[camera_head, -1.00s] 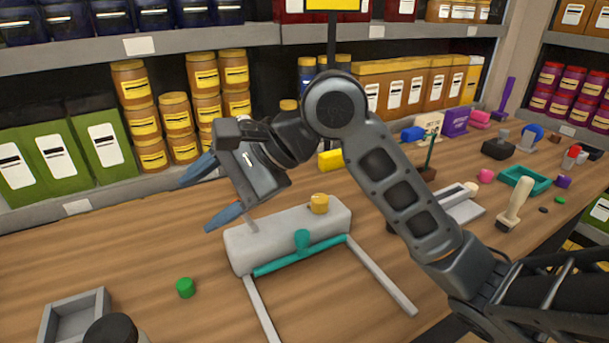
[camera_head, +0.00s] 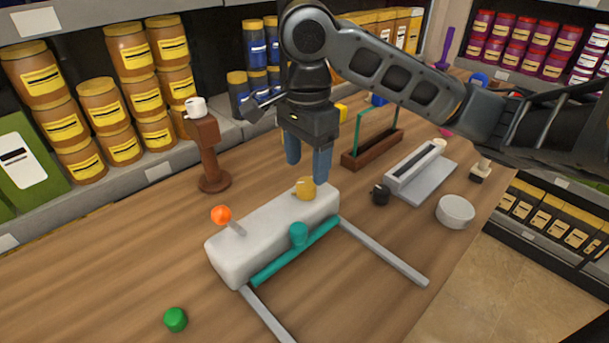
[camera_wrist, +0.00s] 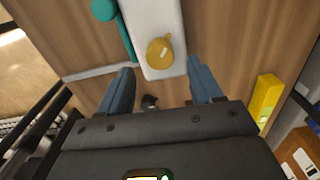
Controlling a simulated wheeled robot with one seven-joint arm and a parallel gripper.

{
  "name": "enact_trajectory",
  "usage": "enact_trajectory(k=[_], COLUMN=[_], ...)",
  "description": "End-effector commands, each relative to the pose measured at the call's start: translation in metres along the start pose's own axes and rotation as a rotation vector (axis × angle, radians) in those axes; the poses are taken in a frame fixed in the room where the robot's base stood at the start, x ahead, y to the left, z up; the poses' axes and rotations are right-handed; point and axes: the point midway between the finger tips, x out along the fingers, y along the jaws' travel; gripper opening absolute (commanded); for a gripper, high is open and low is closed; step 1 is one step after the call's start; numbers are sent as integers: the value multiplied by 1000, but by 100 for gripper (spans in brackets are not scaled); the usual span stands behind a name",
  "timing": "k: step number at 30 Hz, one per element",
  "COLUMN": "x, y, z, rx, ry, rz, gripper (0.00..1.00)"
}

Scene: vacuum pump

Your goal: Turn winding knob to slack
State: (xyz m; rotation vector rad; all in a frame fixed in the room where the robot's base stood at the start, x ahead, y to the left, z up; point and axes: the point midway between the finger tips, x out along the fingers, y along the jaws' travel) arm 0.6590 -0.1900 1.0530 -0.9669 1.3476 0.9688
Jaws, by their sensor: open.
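A yellow knob with a pale mark on its top (camera_head: 305,188) sits on the right end of a long white housing (camera_head: 265,237). The task's winding knob may be this one, but no label shows. My gripper (camera_head: 307,168) points down with its blue fingers spread, above and just behind the knob. In the wrist view the yellow knob (camera_wrist: 160,51) shows just beyond the fingertips, roughly centred between them, with nothing held (camera_wrist: 162,68). An orange ball on a lever (camera_head: 221,215) stands on the housing's left end. A teal bar with a round knob (camera_head: 299,233) runs along the front.
Two grey rails (camera_head: 385,253) reach forward from the housing. A brown stand (camera_head: 209,155) is at back left, a green cap (camera_head: 175,319) at front left. A brown-based green frame (camera_head: 372,148) and a grey device (camera_head: 418,172) stand to the right. Shelves line the back.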

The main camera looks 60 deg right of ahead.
Motion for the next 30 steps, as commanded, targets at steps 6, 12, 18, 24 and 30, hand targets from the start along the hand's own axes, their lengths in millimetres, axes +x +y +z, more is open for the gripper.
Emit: enact_trajectory(k=[6,12,18,24,30], x=[29,37,37,37,37], y=[0,0,0,0,0], z=[0,0,0,1,1], rx=[0,-1,-2,-2,-2], ry=[-1,-1,-1,-1,-1], rz=[0,-2,-2,-2,-2], gripper=[65,65,65,47,28])
